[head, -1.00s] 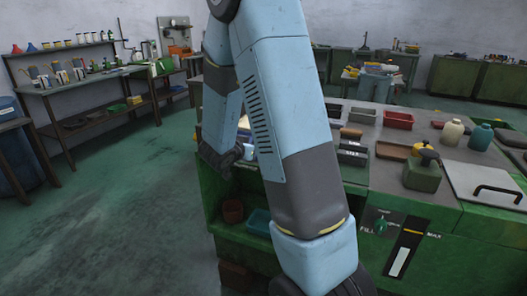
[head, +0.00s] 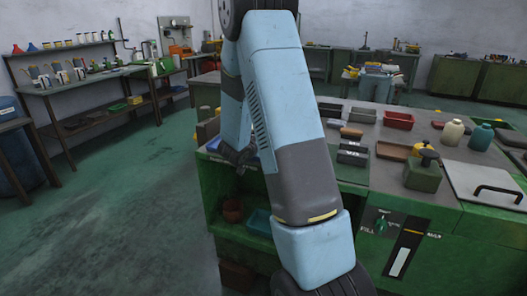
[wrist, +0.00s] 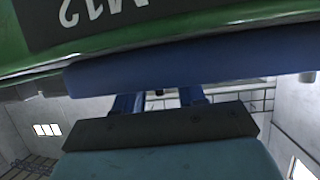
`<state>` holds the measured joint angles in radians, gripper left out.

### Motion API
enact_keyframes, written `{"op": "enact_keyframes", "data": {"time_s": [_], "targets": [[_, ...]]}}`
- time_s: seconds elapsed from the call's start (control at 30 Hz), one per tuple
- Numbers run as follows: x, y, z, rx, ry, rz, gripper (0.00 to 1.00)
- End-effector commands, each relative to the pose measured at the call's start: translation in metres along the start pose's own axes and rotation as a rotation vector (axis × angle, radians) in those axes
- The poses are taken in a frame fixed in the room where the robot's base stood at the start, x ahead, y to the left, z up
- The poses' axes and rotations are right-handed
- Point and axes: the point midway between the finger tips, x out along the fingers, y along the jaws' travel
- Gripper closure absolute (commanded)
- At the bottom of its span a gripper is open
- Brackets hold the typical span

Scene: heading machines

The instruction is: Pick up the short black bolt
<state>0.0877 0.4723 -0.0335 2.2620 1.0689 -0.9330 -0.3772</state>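I cannot make out the short black bolt for certain in either view. In the wrist view, my gripper (wrist: 158,103) shows two blue fingers set apart beyond a dark plate. A tiny dark spot shows between them, too small to name. A blue bar-like edge (wrist: 190,65) crosses just beyond the fingers, and a green surface with a dark label (wrist: 90,12) reading M12, upside down, fills the top.
Grey bins (head: 363,115), a red bin (head: 398,120), black bins (head: 352,154) and a brown tray (head: 393,151) stand on the bench. The floor (head: 130,200) at left is clear.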

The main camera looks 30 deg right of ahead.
Motion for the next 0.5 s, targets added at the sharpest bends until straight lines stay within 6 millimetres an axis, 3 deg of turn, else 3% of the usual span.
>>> {"op": "enact_keyframes", "data": {"time_s": [0.13,0.5], "targets": [[-0.0004,0.0001,-0.0002,0.0,0.0,0.0,0.62],[-0.0004,0.0005,-0.0004,0.0,0.0,0.001,0.98]]}}
